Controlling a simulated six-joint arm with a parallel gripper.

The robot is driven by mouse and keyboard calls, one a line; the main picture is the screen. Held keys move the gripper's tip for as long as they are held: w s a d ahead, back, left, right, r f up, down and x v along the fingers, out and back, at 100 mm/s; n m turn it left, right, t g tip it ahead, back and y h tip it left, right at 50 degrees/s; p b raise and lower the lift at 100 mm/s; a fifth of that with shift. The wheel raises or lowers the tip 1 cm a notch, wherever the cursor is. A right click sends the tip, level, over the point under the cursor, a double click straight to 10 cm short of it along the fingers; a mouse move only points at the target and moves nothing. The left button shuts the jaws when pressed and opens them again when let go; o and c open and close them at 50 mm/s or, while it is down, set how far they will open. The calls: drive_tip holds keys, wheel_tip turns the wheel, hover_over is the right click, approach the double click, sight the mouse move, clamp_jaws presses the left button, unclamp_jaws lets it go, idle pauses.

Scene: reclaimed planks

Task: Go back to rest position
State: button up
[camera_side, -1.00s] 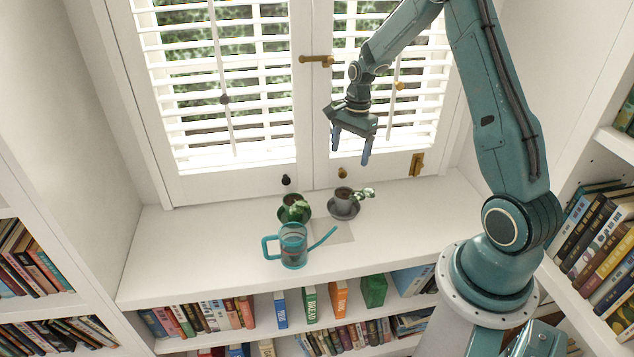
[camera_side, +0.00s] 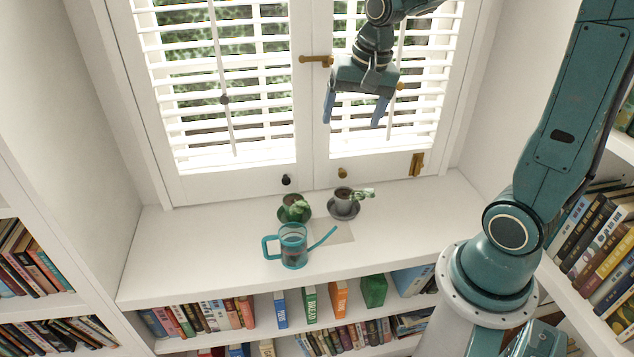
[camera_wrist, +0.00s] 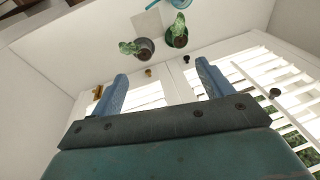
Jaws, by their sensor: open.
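My gripper (camera_side: 354,108) is open and empty, high in front of the right-hand shutter in the side view. Its two blue fingers (camera_wrist: 160,90) are spread apart in the wrist view with nothing between them. Below it on the white window ledge stand a grey plant pot (camera_side: 343,203) on a saucer and a green plant pot (camera_side: 294,210). A clear watering can with teal trim (camera_side: 293,248) stands in front of the pots, apart from my gripper.
White shutters (camera_side: 240,100) with a brass latch (camera_side: 316,60) are behind my gripper. Bookshelves stand at the left (camera_side: 30,265) and right (camera_side: 600,240), with more books under the ledge (camera_side: 200,315). The left of the ledge (camera_side: 190,240) is clear.

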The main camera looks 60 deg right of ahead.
drive_tip(key=s+a+r+n+t, duration=0.1)
drive_tip(key=s+a+r+n, duration=0.1)
drive_tip(key=s+a+n, duration=0.2)
drive_tip(key=s+a+r+n+t, duration=0.1)
drive_tip(key=s+n, duration=0.4)
drive_tip(key=s, duration=0.5)
drive_tip(key=a+r, duration=0.1)
drive_tip(key=a, duration=0.1)
drive_tip(key=shift+a+r+t, duration=0.3)
drive_tip(key=shift+a+t, duration=0.1)
drive_tip(key=shift+s+a+n, duration=0.1)
drive_tip(key=shift+s+n, duration=0.3)
drive_tip(key=shift+s, duration=0.05)
drive_tip(key=shift+w, duration=0.15)
